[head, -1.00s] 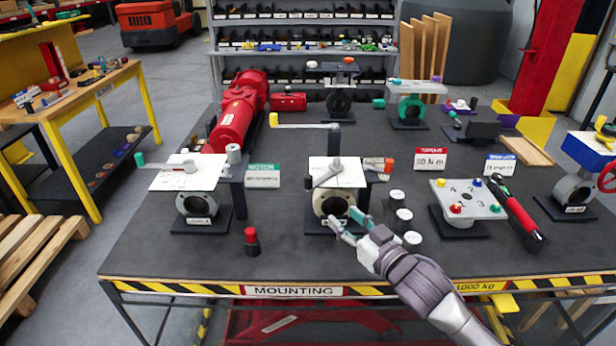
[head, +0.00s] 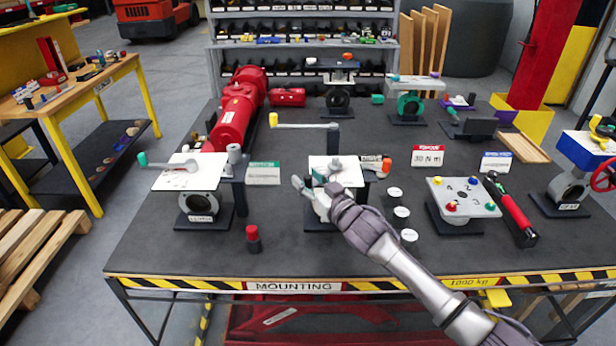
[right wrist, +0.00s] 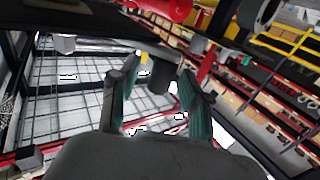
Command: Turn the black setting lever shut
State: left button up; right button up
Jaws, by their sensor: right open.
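The middle valve has a white plate (head: 322,162) on top, with a grey lever hub (head: 335,163) on it. The lever's outer end is hidden behind my right gripper (head: 309,184) in the head view. This gripper is open at the plate's front left corner, in front of the valve body. In the right wrist view its two teal-padded fingers (right wrist: 157,98) stand apart. A dark cylindrical piece (right wrist: 158,78) shows between them; I cannot tell whether it is the lever's end or whether a finger touches it. My left gripper is not in view.
Left stands a similar valve with a teal-tipped lever (head: 143,160). A red-capped bottle (head: 253,238) stands front left of the middle valve. Several white-topped black cylinders (head: 401,213) and a plate with coloured knobs (head: 463,198) are to the right. A yellow-tipped crank (head: 300,125) stands behind.

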jog(key=shift+w+a, duration=0.15)
jog(key=shift+w, duration=0.05)
grip_shut()
dwell(0.3)
